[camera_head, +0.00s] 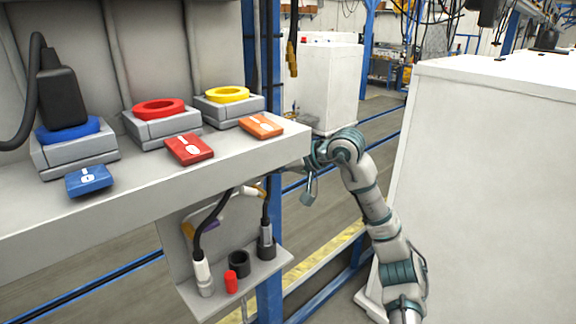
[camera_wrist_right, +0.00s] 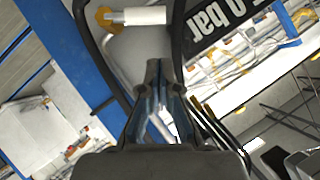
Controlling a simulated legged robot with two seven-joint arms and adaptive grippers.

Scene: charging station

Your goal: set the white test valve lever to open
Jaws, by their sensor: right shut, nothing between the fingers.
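The white lever (camera_wrist_right: 145,16) shows at the top of the right wrist view, with a brass-coloured fitting (camera_wrist_right: 107,17) at its left end. In the head view a small white lever (camera_head: 249,191) shows under the shelf, partly hidden by hoses. My right gripper (camera_wrist_right: 163,68) is shut and empty, its fingertips a little below the lever in the wrist view. I cannot tell whether they touch. In the head view my right arm reaches in from the lower right to beside the shelf's corner; its fingertips are hard to make out there. My left gripper is not in view.
Below, a bracket (camera_head: 272,262) holds hoses and connectors. A blue post (camera_head: 270,300) stands beside it. A large white cabinet (camera_head: 490,190) is at the right.

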